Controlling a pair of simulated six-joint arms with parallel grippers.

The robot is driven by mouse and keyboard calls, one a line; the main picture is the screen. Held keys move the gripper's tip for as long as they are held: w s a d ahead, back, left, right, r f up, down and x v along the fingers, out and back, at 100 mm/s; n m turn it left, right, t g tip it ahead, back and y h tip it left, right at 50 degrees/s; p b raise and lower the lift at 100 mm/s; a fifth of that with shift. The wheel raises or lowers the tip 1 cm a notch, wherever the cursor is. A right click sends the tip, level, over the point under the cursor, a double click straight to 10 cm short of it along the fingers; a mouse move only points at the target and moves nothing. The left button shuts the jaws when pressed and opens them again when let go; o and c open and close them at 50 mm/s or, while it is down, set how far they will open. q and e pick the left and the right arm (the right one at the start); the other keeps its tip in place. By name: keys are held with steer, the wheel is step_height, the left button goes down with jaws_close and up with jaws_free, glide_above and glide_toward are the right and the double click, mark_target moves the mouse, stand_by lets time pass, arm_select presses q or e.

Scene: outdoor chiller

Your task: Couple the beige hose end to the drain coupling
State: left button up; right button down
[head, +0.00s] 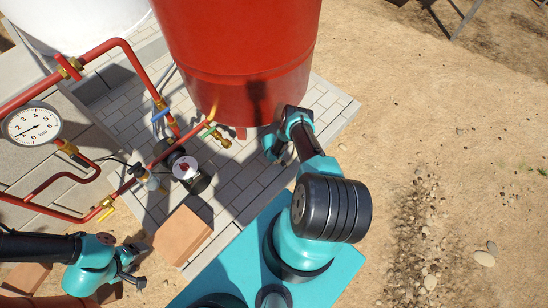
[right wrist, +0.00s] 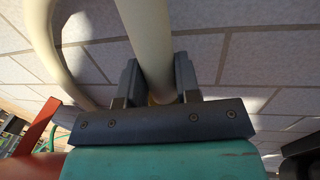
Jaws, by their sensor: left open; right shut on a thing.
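The beige hose (right wrist: 148,40) runs between the fingers of my right gripper (right wrist: 160,78) in the right wrist view. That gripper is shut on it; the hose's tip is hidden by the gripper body. In the head view the hose does not show, and my right arm covers most of that gripper. The brass drain coupling (head: 226,143) sticks out at the foot of the red tank, left of my right arm, and appears apart from it.
The red tank (head: 240,50) stands on grey paving (head: 325,105). Red pipes (head: 130,60), a pressure gauge (head: 33,124) and a pump (head: 185,170) fill the left. A terracotta block (head: 182,235) lies near my left gripper. Sandy ground at the right is open.

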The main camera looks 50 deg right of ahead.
steer(key=s+a, duration=0.3)
steer(key=a, duration=0.1)
steer(key=s+a, duration=0.4)
steer(key=s+a+r, duration=0.1)
steer(key=s+a, duration=0.2)
steer(key=shift+s+a+r, duration=0.1)
steer(key=shift+s+a, duration=0.15)
steer(key=shift+a, duration=0.15)
steer(key=c, duration=1.5)
jaws_free()
jaws_close()
